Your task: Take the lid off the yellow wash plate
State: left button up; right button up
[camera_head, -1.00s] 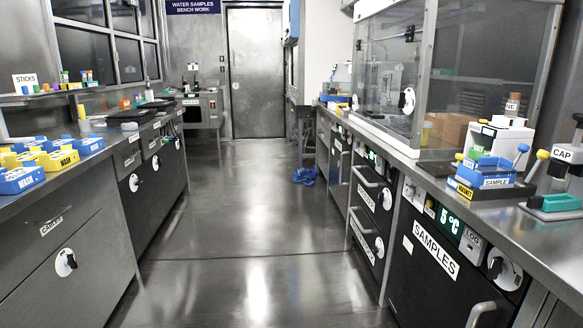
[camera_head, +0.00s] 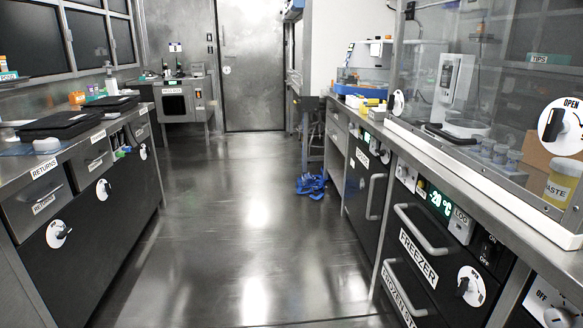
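The yellow wash plate and its lid are not in view now. Neither of my grippers shows in the head view.
A left bench with a black case (camera_head: 65,124) and a right bench with a glass-fronted hood (camera_head: 475,100) flank a clear floor aisle (camera_head: 235,220). Freezer drawers (camera_head: 425,250) line the right. A blue heap (camera_head: 311,185) lies on the floor near the right bench. A closed metal door (camera_head: 250,75) stands at the far end.

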aim_at(370, 103)
jog(key=i, duration=2.55)
